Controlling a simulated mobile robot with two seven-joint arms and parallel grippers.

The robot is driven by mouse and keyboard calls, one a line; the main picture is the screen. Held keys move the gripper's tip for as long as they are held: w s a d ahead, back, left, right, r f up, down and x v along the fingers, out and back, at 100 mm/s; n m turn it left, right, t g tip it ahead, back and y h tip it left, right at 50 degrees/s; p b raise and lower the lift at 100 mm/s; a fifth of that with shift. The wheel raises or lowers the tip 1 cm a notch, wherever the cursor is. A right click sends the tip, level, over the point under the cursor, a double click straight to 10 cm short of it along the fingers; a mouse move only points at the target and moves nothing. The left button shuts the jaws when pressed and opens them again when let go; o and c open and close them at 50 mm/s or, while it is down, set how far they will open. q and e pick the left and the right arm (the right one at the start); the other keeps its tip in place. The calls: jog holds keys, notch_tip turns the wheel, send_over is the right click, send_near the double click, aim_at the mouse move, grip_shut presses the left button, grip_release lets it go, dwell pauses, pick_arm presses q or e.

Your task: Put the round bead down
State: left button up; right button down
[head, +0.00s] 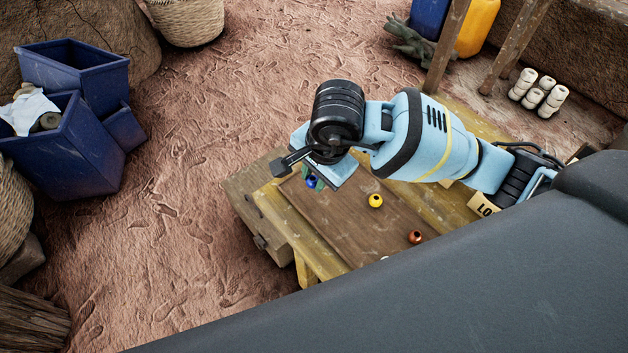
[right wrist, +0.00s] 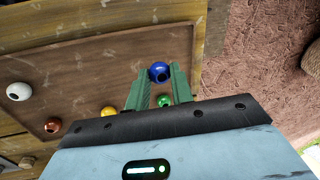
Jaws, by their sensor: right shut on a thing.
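The round bead is blue with a dark hole; in the right wrist view the blue bead (right wrist: 159,71) sits between the two green fingertips. My right gripper (right wrist: 160,80) is shut on it. In the head view the blue bead (head: 312,182) shows just below my right gripper (head: 308,178), over the left part of the brown tray (head: 345,218). The gap under the bead is hard to judge. A green bead (right wrist: 164,101) shows between the fingers, closer to the palm in the picture. My left gripper is not in view.
On the tray are a yellow bead (head: 376,200), a copper-brown bead (head: 416,237) and a white bead (right wrist: 18,91). The tray lies on a yellowish wooden table (head: 321,259). A wooden box (head: 248,190) stands at its left end. Blue bins (head: 88,75) stand far left.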

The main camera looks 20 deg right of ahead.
aim_at(316, 178)
jog(key=shift+w, duration=0.1)
jog(key=shift+w, duration=0.3)
jog(key=shift+s+x, duration=0.15)
jog(key=shift+x, duration=0.75)
jog(key=shift+s+x, duration=0.2)
jog(key=shift+x, duration=0.65)
jog(key=shift+d+f, duration=0.2)
jog(key=shift+d, duration=0.05)
jog(key=c, duration=1.5)
grip_release()
jog(key=p+v, duration=0.1)
jog(key=v, duration=1.1)
jog(key=shift+r, duration=0.15)
jog(key=shift+a, duration=0.1)
